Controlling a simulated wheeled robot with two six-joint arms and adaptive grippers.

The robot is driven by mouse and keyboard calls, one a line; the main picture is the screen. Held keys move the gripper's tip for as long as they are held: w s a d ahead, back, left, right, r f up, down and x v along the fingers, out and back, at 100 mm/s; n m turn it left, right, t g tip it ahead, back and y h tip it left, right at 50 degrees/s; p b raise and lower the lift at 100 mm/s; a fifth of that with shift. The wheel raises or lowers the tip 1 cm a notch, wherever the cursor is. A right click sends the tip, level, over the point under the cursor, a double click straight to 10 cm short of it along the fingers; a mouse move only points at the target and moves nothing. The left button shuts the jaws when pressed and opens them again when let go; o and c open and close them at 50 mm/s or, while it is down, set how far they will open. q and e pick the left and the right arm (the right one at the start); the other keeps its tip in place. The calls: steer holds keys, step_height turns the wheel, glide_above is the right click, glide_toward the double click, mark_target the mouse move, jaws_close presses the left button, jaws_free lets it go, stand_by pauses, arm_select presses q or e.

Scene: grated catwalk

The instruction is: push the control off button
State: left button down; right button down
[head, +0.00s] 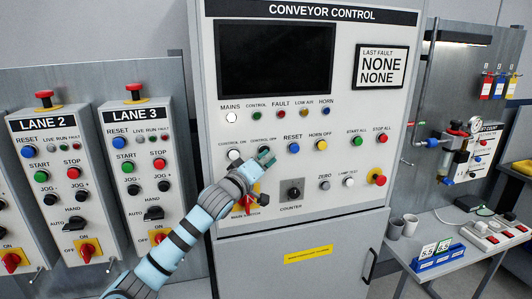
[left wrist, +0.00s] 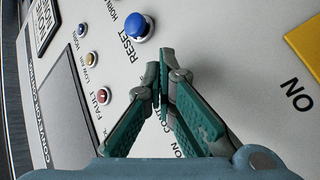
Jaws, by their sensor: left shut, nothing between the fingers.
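The control off button is on the conveyor control panel (head: 215,60), under its "CONTROL OFF" label (head: 263,139). My left gripper (head: 264,157) is in front of that spot and hides the button in the head view. The gripper is shut and empty. In the left wrist view the fingertips (left wrist: 163,78) meet close to the panel face, and the button is hidden behind the fingers. I cannot tell whether the tips touch it. The white control on button (head: 233,154) is just to the left. My right gripper is not in view.
The blue reset button (head: 293,148), also in the left wrist view (left wrist: 138,27), is right of the fingertips. The yellow horn off button (head: 321,145) is further right. A black counter knob (head: 293,191) is below. Lane 3 box (head: 140,165) stands left of my arm.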

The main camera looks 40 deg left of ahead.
arm_select(q)
steer(key=shift+s+d+b, duration=0.45)
steer(key=shift+s+d, duration=0.25)
steer(key=shift+d, duration=0.25)
steer(key=shift+s+d+b, duration=0.2)
steer(key=shift+s+d, duration=0.5)
steer(key=shift+d, duration=0.35)
steer(key=shift+s+d+b, duration=0.15)
steer(key=shift+s+d, duration=0.55)
steer(key=shift+d, duration=0.3)
